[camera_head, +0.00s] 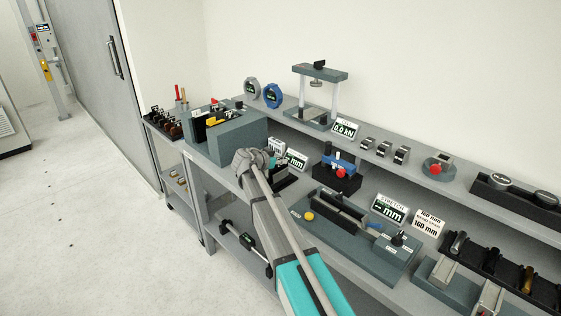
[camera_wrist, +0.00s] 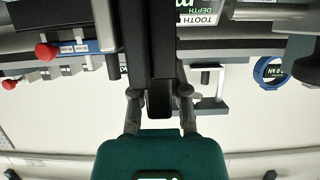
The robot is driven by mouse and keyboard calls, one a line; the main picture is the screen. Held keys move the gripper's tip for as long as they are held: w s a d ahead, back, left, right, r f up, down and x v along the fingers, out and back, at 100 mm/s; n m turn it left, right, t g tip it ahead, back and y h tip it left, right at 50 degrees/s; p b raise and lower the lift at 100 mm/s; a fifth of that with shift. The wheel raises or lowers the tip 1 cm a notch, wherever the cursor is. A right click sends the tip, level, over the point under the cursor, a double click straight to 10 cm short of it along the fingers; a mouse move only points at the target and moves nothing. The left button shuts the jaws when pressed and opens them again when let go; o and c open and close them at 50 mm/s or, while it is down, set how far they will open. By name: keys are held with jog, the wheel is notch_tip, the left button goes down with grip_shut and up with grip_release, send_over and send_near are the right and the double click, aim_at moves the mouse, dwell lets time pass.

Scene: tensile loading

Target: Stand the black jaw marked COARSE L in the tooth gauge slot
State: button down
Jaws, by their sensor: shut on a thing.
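My gripper (camera_wrist: 160,94) is shut on a black block-like jaw (camera_wrist: 160,104) in the wrist view, with a finger on each side of it. No COARSE L mark is readable on the part that shows. A sign reading TOOTH DEPTH (camera_wrist: 198,12) stands just beyond the held jaw, upper right of it. In the head view, a small mm display (camera_head: 296,160) stands on the bench beside my gripper, with dark parts in front of it. The gauge slot cannot be made out in either view. My arm covers much of the gripper in the head view.
A grey block station (camera_head: 238,135) stands left of my gripper. A black holder with blue and red parts (camera_head: 338,178) is close on the right. The stretch fixture (camera_head: 350,222) lies in front. A shelf behind carries a press frame (camera_head: 320,95) and round gauges (camera_head: 272,95).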

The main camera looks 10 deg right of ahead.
jog(key=shift+f+b, duration=0.4)
dwell(0.5)
jog(key=c, duration=0.5)
grip_release()
jog(key=shift+c, duration=0.2)
jog(key=shift+r, duration=0.15)
notch_tip(320, 180, up, 11)
jog(key=p, duration=1.1)
jog(key=shift+r, duration=0.15)
